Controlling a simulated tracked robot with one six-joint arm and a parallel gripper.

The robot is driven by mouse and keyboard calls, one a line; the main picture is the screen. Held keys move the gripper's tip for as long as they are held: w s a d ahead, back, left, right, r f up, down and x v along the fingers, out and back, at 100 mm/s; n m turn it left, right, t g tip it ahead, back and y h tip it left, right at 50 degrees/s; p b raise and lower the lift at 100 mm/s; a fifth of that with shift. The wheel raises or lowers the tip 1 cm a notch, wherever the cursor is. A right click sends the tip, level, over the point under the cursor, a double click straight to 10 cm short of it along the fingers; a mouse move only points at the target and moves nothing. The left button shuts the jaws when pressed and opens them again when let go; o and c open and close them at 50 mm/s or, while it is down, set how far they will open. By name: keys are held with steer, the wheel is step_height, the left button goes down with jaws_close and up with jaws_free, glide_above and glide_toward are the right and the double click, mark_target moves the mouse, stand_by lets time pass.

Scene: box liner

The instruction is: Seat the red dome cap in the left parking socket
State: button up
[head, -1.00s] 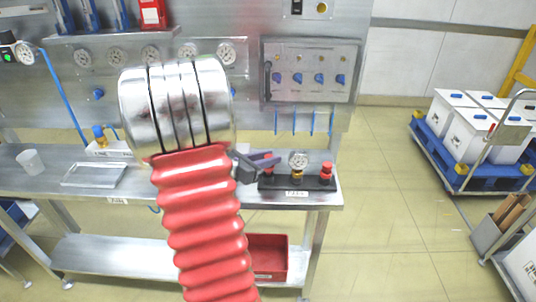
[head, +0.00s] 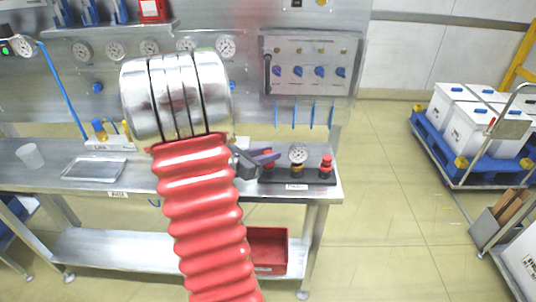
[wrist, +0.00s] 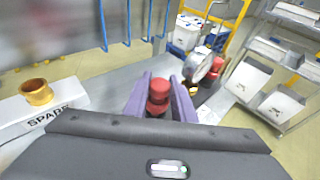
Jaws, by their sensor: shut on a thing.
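My gripper (head: 266,158) has purple fingers, which also show in the wrist view (wrist: 160,100). They are shut on the red dome cap (wrist: 157,92), one finger on each side. In the head view the held cap (head: 268,164) is partly hidden by the fingers, over the left end of a dark block (head: 310,181) on the bench. I cannot tell whether its base touches the block. The left parking socket is not clearly visible. A second red cap (head: 326,164) stands upright on the block's right end, with a gauge (head: 298,153) on a brass fitting between them.
A white block marked SPARE with an empty brass socket (wrist: 37,92) lies left in the wrist view. A clear tray (head: 94,169) and a cup (head: 29,156) stand on the bench's left. Blue hooks (head: 314,114) hang behind the dark block. My red bellows arm hides the bench's middle.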

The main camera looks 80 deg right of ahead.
steer(key=shift+f, duration=0.65)
stand_by(0.6)
steer(key=o, duration=1.1)
steer(key=v, duration=1.3)
steer(key=shift+w+a, duration=0.25)
steer(key=shift+a, duration=0.1)
steer(key=shift+r, duration=0.1)
